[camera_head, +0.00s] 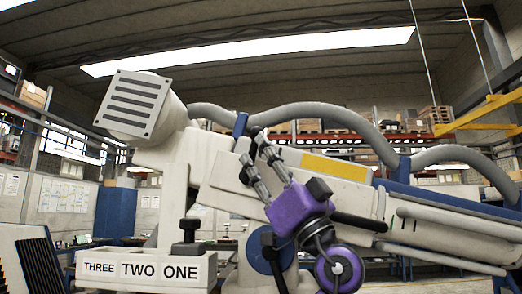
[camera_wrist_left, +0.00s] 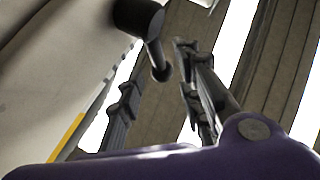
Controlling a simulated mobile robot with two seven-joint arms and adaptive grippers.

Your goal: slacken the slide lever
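My right gripper is not in view.
A pale box (camera_head: 140,268) labelled THREE, TWO, ONE stands at lower left, with a black knob (camera_head: 190,229) above it. A thick grey hose (camera_head: 320,112) arches over the arm. A yellow strip (camera_head: 335,167) lies right of the fingers. Workshop shelves are behind.

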